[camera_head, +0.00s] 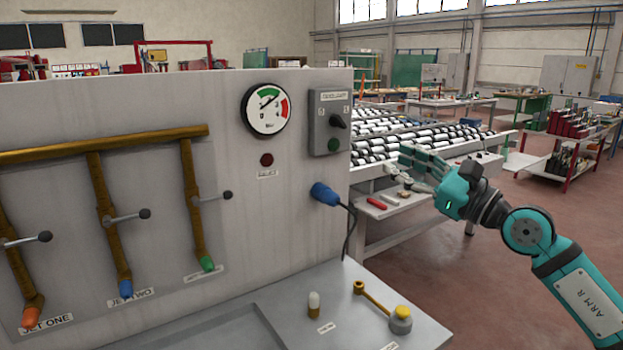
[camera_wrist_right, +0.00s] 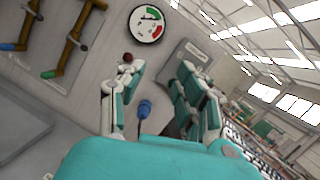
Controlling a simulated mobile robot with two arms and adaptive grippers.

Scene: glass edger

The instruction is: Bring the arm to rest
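My right arm (camera_head: 530,235), teal and dark grey, comes in from the right edge of the head view. Its right gripper (camera_head: 413,163) is raised in the air to the right of the grey machine panel (camera_head: 300,200), apart from it, with fingers pointing left. In the right wrist view the right gripper (camera_wrist_right: 160,72) has its fingers spread, with nothing between them that it holds. The panel, the gauge (camera_wrist_right: 146,23) and the blue plug (camera_wrist_right: 145,108) lie beyond the fingers. My left gripper is in neither view.
The panel carries a gauge (camera_head: 265,109), a switch box (camera_head: 330,122), a blue plug (camera_head: 325,194) and brass pipes with levers (camera_head: 125,216). Small items, including a yellow-capped weight (camera_head: 401,320), stand on the ledge below. A roller table (camera_head: 430,142) stands behind my gripper. Floor at right is open.

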